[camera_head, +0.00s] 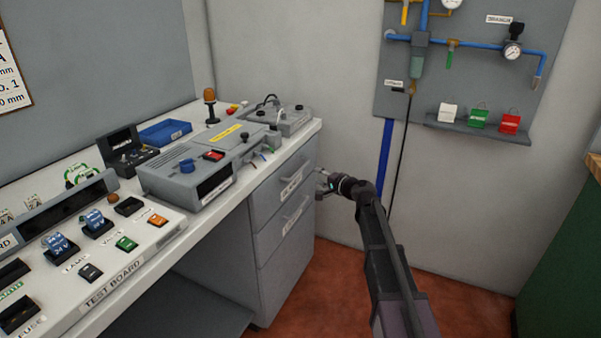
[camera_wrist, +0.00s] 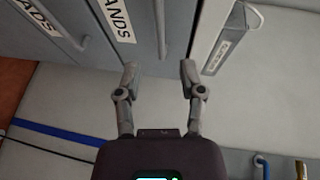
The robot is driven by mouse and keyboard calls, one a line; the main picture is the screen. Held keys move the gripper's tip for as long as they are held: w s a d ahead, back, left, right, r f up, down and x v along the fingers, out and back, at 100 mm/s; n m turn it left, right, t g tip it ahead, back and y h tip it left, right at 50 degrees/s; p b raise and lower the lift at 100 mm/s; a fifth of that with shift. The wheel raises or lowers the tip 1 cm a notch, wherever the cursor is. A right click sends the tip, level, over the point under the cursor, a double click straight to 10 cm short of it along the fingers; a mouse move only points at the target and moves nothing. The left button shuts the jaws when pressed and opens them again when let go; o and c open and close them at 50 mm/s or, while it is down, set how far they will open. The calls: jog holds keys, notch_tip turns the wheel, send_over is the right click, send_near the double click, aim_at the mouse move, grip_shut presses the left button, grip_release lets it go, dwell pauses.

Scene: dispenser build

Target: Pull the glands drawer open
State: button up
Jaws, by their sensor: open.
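The glands drawer (camera_head: 277,194) is the top drawer of the grey cabinet under the bench, with a white label and a bar handle. Its front looks flush with the cabinet. In the wrist view its label (camera_wrist: 119,21) is partly cut off and reads "ANDS". My gripper (camera_head: 322,183) is just right of the drawer front, apart from its handle in the head view. In the wrist view my gripper (camera_wrist: 160,67) has its two fingers spread, with nothing held between them. Whether a fingertip touches the cabinet cannot be told.
A second drawer (camera_head: 276,236) with its own label and handle lies below. The bench top (camera_head: 222,208) above carries a grey instrument (camera_head: 189,172) and switches. A wall panel (camera_head: 470,80) with pipes hangs at the right. Open floor (camera_head: 345,265) lies before the cabinet.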

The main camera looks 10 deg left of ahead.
aim_at(301, 170)
jog(key=b+x, duration=0.1)
jog(key=x, duration=0.9)
jog(key=shift+f+b, duration=0.1)
jog(key=shift+b, duration=0.2)
grip_shut()
